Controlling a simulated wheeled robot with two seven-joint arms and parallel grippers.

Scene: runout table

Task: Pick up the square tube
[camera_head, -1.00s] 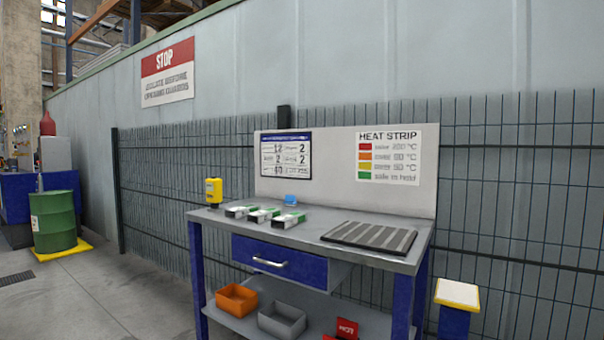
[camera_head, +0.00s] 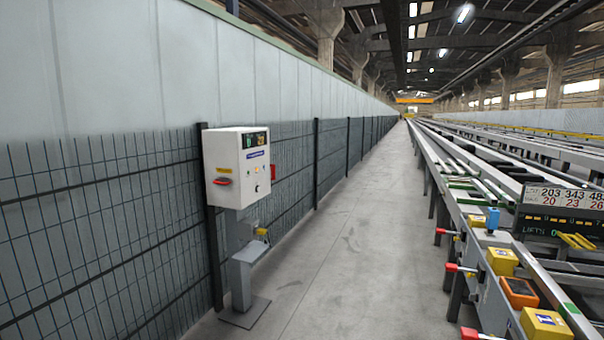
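No square tube can be made out for certain in the head view. The long runout table (camera_head: 490,302) runs away from me along the right side. Several long pieces and slats lie on it, some dark and some with green parts, too small and slanted to tell their section. Neither of my grippers shows in the view.
A clear concrete aisle (camera_head: 335,245) runs ahead between the mesh fence (camera_head: 95,230) and the table. A white control cabinet (camera_head: 226,160) on a grey stand is at the left. Yellow boxes (camera_head: 502,261), red-tipped knobs and a number display (camera_head: 560,196) line the table's near edge.

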